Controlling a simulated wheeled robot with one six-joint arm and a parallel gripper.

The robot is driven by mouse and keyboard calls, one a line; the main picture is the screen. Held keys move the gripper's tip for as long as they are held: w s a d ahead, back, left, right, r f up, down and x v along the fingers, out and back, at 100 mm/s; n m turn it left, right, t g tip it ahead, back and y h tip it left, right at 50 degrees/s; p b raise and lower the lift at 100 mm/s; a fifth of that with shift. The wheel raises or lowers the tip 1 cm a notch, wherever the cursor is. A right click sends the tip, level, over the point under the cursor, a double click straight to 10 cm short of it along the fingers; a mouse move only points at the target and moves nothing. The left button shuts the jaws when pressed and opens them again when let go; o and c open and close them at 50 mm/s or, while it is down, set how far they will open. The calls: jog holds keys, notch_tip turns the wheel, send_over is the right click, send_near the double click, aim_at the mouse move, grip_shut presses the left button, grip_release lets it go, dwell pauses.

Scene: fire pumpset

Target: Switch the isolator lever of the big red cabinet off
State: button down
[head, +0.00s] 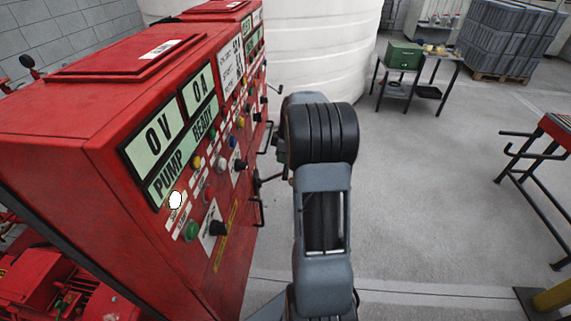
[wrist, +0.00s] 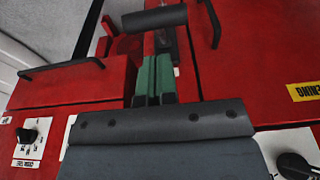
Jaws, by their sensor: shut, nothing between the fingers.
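The big red cabinet (head: 120,130) fills the left of the head view, and its red front also shows in the wrist view (wrist: 235,75). In the wrist view, a black cylindrical grip (wrist: 153,18), which looks like the isolator lever's handle, lies crosswise just beyond my fingertips. A grey bar runs below it, partly hidden by my fingers. My gripper (wrist: 156,70) has green fingers, shut and empty, pointing at the cabinet front below the grip. I cannot tell whether they touch anything. In the head view my arm hides most of the gripper and the lever.
Black door handles (wrist: 62,67) stick out from the cabinet on both sides of my gripper. Rotary knobs (head: 218,228) and buttons cover the panel. A white tank (head: 320,50) stands behind. The floor (head: 430,190) to the right is clear up to a red-topped bench (head: 558,130).

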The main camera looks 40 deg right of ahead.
aim_at(286, 170)
jog(key=shift+s+d+f, duration=0.15)
jog(key=shift+d+f, duration=0.05)
jog(key=shift+f, duration=0.65)
jog(key=shift+s+d+f, duration=0.15)
jog(key=shift+f, duration=0.7)
